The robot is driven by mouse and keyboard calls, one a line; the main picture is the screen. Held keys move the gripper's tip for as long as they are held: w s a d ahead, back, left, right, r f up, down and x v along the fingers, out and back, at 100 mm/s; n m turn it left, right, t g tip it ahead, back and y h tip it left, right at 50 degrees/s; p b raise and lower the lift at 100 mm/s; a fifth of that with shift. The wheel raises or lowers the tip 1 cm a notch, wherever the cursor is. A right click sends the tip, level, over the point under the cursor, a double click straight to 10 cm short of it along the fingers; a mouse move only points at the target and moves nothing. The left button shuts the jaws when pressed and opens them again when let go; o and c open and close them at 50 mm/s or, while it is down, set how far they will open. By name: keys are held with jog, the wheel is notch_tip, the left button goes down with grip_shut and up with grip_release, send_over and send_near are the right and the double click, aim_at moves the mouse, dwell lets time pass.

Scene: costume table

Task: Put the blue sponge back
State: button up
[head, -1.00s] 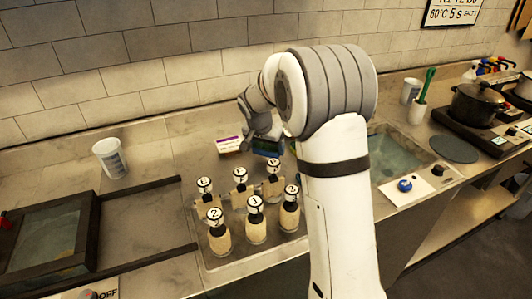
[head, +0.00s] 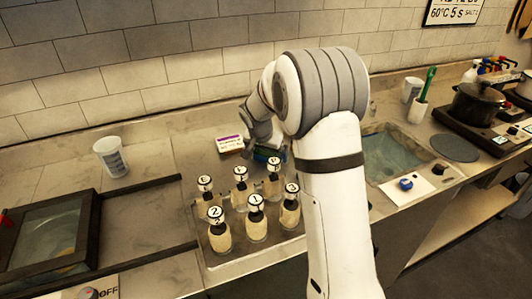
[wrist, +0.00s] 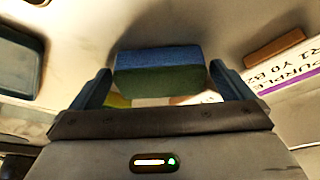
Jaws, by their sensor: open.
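The blue sponge (head: 268,155), with a green layer, is on the back counter behind the bottles in the head view. In the wrist view the sponge (wrist: 160,70) shows its blue side above its green side, between my two fingers. My gripper (wrist: 165,90) is open, with a finger at each end of the sponge. In the head view my gripper (head: 264,146) is just above the sponge, and partly hides it. A white label card with a purple stripe (head: 230,144) lies left of the sponge, and it also shows in the wrist view (wrist: 285,75).
Several bottles with numbered or lettered round caps (head: 255,222) stand on a tray in front of the sponge. A white cup (head: 110,157) stands at left. A sink (head: 390,155) is right of my arm. A brown block (wrist: 273,47) lies by the card.

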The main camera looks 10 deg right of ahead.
jog(key=v, duration=1.2)
jog(key=s+d+f+n+g+y, duration=0.1)
jog(key=s+n, duration=0.5)
jog(key=s, duration=2.5)
jog(key=shift+s+d+f+n+y, duration=0.15)
jog(key=shift+d+f+n+y, duration=0.3)
jog(key=shift+d+y, duration=0.3)
